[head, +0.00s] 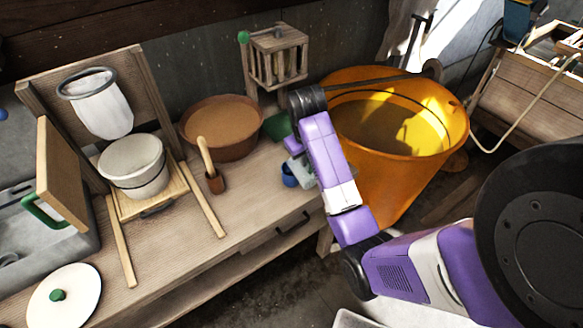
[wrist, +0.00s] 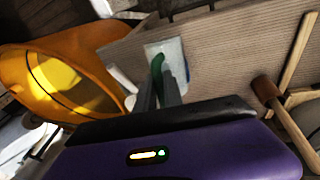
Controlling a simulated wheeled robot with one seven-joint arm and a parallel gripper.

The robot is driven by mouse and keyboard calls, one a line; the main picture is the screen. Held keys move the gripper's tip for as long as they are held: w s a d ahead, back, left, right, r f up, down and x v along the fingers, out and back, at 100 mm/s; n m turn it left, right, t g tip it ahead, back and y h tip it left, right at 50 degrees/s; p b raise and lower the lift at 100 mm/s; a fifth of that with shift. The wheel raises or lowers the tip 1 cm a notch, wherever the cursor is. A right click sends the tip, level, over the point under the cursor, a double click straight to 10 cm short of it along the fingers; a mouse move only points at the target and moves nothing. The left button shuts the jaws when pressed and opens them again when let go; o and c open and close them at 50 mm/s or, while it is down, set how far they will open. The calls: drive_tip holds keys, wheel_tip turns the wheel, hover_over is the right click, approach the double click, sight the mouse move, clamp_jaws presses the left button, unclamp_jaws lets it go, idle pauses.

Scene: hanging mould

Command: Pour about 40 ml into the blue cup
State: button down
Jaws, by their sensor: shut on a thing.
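The blue cup (head: 289,176) stands near the bench's front right, partly hidden behind my arm. My gripper (wrist: 168,88) is shut on the green handle (wrist: 157,66) of a pale vessel (wrist: 168,54) in the wrist view. In the head view my arm hides most of the gripper, and a pale grey piece (head: 299,169) shows just above and right of the blue cup. I cannot tell whether they touch. The vessel's contents and its exact tilt cannot be made out. The cup's inside is hidden, and I cannot pick out the cup in the wrist view.
A large orange tub (head: 372,182) stands right of the bench (head: 240,205). A brown bowl (head: 222,150), a wooden-handled tool (head: 208,165), a white bucket (head: 135,168) and a white lid (head: 63,297) are left of my arm. A slatted wooden box (head: 278,55) is behind.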

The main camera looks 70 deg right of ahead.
drive_tip(key=shift+w+d+r+g+y, duration=0.15)
drive_tip(key=shift+w+r+g+y, duration=0.05)
drive_tip(key=shift+r+g+y, duration=0.1)
idle(0.4)
